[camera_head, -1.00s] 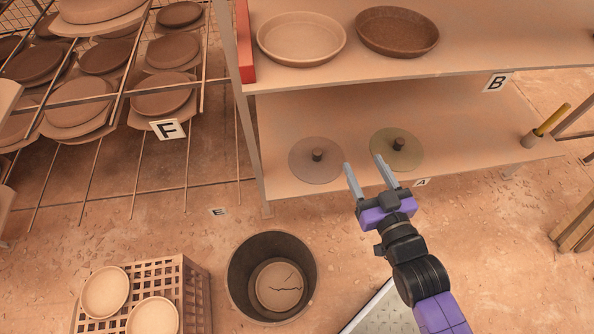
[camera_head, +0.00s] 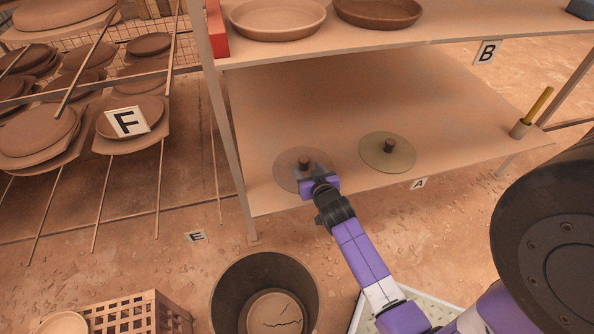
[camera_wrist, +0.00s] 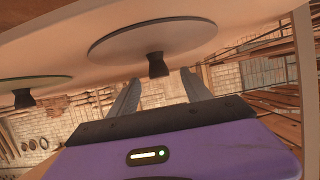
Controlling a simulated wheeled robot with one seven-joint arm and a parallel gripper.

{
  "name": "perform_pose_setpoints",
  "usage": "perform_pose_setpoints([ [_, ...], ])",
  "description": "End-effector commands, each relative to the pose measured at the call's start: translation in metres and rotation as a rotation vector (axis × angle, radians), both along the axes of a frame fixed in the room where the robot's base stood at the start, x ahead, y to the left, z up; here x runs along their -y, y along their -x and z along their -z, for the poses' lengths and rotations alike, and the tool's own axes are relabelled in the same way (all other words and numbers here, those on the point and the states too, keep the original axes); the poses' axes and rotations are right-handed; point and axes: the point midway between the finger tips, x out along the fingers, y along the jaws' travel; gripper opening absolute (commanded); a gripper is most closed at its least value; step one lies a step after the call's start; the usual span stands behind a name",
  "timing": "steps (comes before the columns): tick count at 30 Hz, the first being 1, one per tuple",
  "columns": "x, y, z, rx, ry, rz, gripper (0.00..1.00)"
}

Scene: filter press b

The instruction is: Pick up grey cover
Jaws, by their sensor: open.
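The grey cover (camera_head: 287,160), a thin round disc with a dark knob on top, lies flat on the lower shelf, left of a similar olive-tinted cover (camera_head: 400,154). My gripper (camera_head: 309,168) is open at the grey cover's near right side, its fingers reaching toward the knob. In the wrist view, which looks upside down, the grey cover (camera_wrist: 150,36) hangs above my gripper (camera_wrist: 163,78). Its knob (camera_wrist: 157,66) appears between the fingertips, but I cannot tell whether it lies fully between them. The olive-tinted cover (camera_wrist: 30,85) shows at the left there.
The upper shelf (camera_head: 450,28) overhangs the lower shelf (camera_head: 330,100) and holds two round dishes. A shelf post (camera_head: 229,150) stands left of the grey cover. A dark bin (camera_head: 232,290) stands on the floor in front. A cup with a yellow handle (camera_head: 520,129) is at right.

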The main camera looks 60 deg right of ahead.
Motion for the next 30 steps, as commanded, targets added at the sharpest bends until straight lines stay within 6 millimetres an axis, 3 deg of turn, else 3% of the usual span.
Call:
perform_pose_setpoints([
  [15,0.044,-0.033,0.033,0.002,0.002,0.0,0.57],
  [25,0.048,-0.037,0.033,0.002,0.003,-0.001,0.57],
  [30,0.048,-0.037,0.033,0.002,0.003,-0.001,0.26],
])
